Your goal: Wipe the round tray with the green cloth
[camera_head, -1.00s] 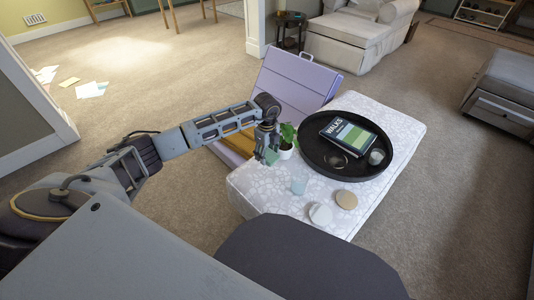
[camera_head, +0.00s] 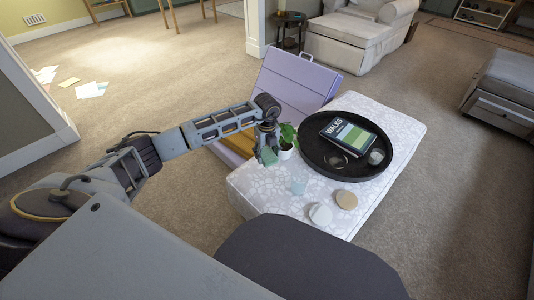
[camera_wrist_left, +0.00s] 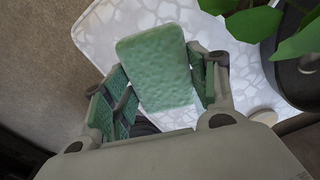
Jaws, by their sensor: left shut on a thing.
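The round tray (camera_head: 310,157) is black with a raised rim and lies on the ottoman's patterned white top. It holds a book titled "WALKS" (camera_head: 347,134), a ring-like item (camera_head: 337,161) and a small round glass-like item (camera_head: 376,157). My left gripper (camera_head: 267,153) is above the ottoman's left edge, left of the tray and apart from it. It is shut on the green cloth (camera_wrist_left: 157,68), a folded pad that stands out between the fingers in the left wrist view. My right gripper is not in view.
A potted plant (camera_head: 287,142) stands between my left gripper and the tray. A pale blue cup (camera_head: 299,187) and two round discs, white (camera_head: 320,214) and tan (camera_head: 346,199), are on the ottoman (camera_head: 265,197) near its front. A lilac case (camera_head: 297,80) stands behind.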

